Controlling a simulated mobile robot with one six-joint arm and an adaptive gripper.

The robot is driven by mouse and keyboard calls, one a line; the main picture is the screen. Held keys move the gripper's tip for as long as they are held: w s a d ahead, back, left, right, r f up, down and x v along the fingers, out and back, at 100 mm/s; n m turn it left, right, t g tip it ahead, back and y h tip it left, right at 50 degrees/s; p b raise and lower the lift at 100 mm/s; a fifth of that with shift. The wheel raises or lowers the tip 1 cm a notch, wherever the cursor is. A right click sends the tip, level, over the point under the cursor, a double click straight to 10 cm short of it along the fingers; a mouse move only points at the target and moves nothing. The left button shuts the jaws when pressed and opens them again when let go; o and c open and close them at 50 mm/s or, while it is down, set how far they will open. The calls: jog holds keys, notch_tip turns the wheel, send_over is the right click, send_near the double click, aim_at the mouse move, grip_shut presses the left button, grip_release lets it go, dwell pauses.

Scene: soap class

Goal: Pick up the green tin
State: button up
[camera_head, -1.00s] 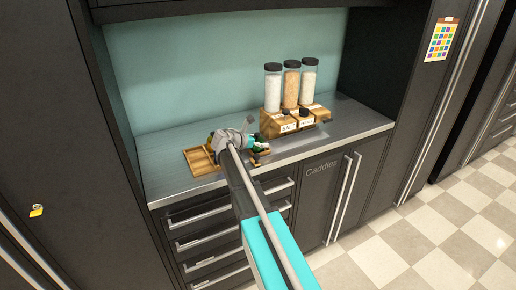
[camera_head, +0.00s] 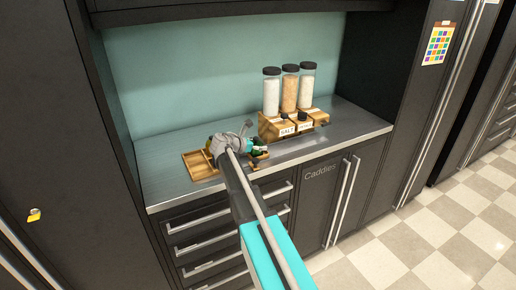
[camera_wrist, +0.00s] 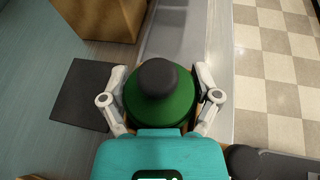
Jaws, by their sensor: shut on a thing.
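The green tin (camera_wrist: 147,115) is round with a dark grey knob on top. It fills the middle of the wrist view. My gripper (camera_wrist: 160,82) is shut on it, with one pale finger on each side of its body. In the head view, my gripper (camera_head: 256,146) is over the front part of the counter. The tin is mostly hidden there by the wrist and fingers. I cannot tell whether the tin touches the surface below it.
A wooden tray (camera_head: 199,165) lies on the counter (camera_head: 160,184) left of my gripper. A wooden rack (camera_head: 272,127) with three tall jars (camera_head: 290,88) stands behind and to the right. A flat dark square (camera_wrist: 82,96) lies left of the tin. The counter's front edge is close.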

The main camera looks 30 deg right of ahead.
jog(key=shift+r, duration=0.15)
notch_tip(320, 180, up, 2)
jog(key=shift+r+p, duration=0.15)
jog(key=shift+p, duration=1.1)
jog(key=s+r+p, duration=1)
jog(key=s, duration=0.4)
jog(key=shift+d+r, duration=0.15)
jog(key=shift+r, duration=0.05)
